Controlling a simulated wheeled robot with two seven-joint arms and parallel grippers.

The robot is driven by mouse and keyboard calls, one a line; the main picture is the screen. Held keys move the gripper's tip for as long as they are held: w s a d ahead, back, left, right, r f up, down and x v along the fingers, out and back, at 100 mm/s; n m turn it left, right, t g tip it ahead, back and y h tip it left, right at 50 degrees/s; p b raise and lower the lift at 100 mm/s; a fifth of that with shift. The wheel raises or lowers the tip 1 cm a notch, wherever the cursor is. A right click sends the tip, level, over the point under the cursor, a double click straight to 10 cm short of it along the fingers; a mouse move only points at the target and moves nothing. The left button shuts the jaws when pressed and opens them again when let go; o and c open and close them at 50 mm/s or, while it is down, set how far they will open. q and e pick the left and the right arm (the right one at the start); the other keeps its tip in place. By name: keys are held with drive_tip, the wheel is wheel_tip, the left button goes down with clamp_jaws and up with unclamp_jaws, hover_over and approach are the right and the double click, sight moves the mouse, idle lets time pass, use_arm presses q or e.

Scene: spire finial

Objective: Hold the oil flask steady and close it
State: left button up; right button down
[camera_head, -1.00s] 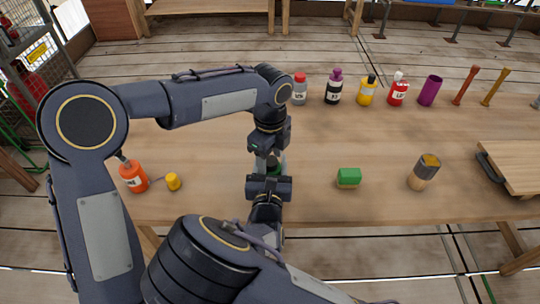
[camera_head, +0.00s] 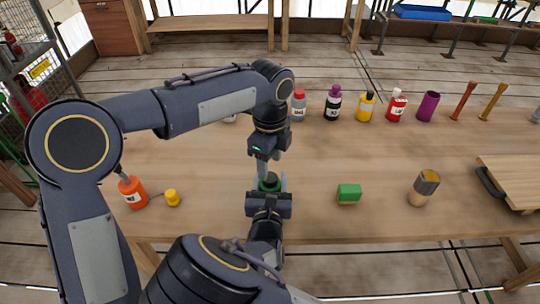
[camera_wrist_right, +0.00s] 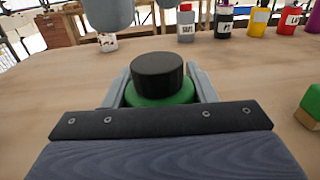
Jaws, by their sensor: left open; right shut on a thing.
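The oil flask is a green body with a black cap (camera_wrist_right: 157,76) on top in the right wrist view. The flask (camera_head: 270,184) stands on the table, partly hidden behind my right gripper (camera_head: 269,188) in the head view. The right gripper is shut around the green body (camera_wrist_right: 160,100), one finger on each side. The cap sits on the flask's top; whether it is fully tight cannot be told. My left gripper (camera_head: 271,162) is above the flask, open, its fingers apart and clear of the cap.
An orange bottle (camera_head: 132,191) and yellow cap (camera_head: 172,198) stand left. A green block (camera_head: 349,193) and a grey-and-tan cylinder (camera_head: 424,188) are right. Several labelled bottles, such as a red one (camera_head: 396,107), line the back. A wooden board (camera_head: 518,175) lies at the right edge.

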sight(270, 177)
use_arm(q)
drive_tip(key=n, duration=0.4)
drive_tip(key=shift+r, duration=0.35)
drive_tip(key=n, duration=0.5)
drive_tip(key=shift+r, duration=0.4)
drive_tip(key=n, duration=0.5)
drive_tip(key=shift+d+r, duration=0.1)
drive_tip(key=shift+r, duration=0.3)
drive_tip(key=n, duration=0.5)
drive_tip(key=shift+r, duration=0.4)
drive_tip(key=shift+f, duration=4.05)
